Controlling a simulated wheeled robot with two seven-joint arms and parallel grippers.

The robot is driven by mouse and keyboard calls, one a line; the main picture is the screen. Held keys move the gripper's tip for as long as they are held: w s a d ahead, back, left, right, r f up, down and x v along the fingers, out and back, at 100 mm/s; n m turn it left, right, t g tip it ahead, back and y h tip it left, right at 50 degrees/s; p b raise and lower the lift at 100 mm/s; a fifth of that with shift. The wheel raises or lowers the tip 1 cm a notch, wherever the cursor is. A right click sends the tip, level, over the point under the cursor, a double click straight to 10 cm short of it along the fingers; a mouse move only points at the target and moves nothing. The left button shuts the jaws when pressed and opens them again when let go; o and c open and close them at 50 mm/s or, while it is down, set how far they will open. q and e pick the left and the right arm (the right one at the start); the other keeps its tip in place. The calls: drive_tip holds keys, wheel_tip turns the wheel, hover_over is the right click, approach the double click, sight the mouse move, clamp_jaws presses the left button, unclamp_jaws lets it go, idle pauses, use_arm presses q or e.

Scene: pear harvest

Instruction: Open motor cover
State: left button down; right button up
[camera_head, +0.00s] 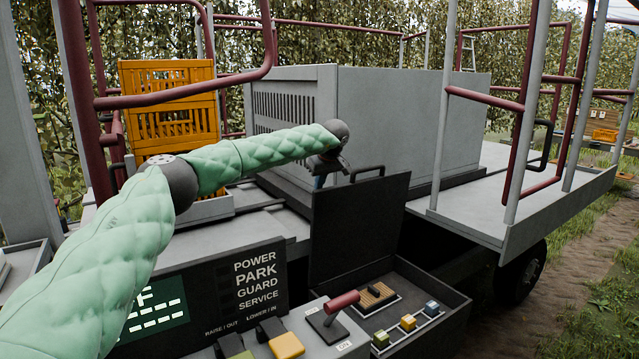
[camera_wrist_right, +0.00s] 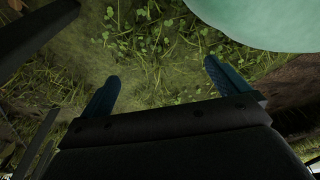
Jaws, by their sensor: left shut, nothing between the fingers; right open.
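A large grey box-shaped housing (camera_head: 405,115) with a slotted side stands on the machine's deck, and no gap shows around it. In front of it a flat dark lid (camera_head: 358,225) with a bar handle (camera_head: 367,171) stands upright behind an open tray. I cannot tell for certain which of these is the motor cover. My left gripper (camera_head: 331,177) is shut and empty. It points down near the housing's lower front corner, left of the handle; contact cannot be told. My right gripper (camera_wrist_right: 162,85) is open and empty above grass in the right wrist view.
The tray (camera_head: 455,318) below the lid holds several small blocks. A control panel (camera_head: 240,290) with a red-handled lever (camera_head: 341,302) lies left of it. Orange crates (camera_head: 168,125) are stacked at the left. Red and grey rails surround the deck.

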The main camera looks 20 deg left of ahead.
sight(330, 190)
use_arm(q)
drive_tip(key=shift+d, duration=0.1)
drive_tip(key=s+d+b, duration=0.1)
drive_tip(key=d, duration=0.1)
drive_tip(key=s+d+f+b, duration=0.1)
drive_tip(key=s+d, duration=0.1)
drive_tip(key=shift+s+d+b, duration=0.2)
drive_tip(key=shift+s+b, duration=0.05)
drive_tip(key=shift+b, duration=0.1)
drive_tip(key=shift+s+d, duration=0.35)
drive_tip(key=shift+d, duration=0.05)
use_arm(e)
drive_tip(key=w+a+r, duration=0.1)
drive_tip(key=r, duration=0.1)
drive_tip(key=w+a+r, duration=0.1)
drive_tip(key=w+r, duration=0.1)
drive_tip(key=shift+w+a+r, duration=0.15)
drive_tip(key=shift+w+a, duration=0.05)
use_arm(q)
drive_tip(key=shift+r, duration=0.15)
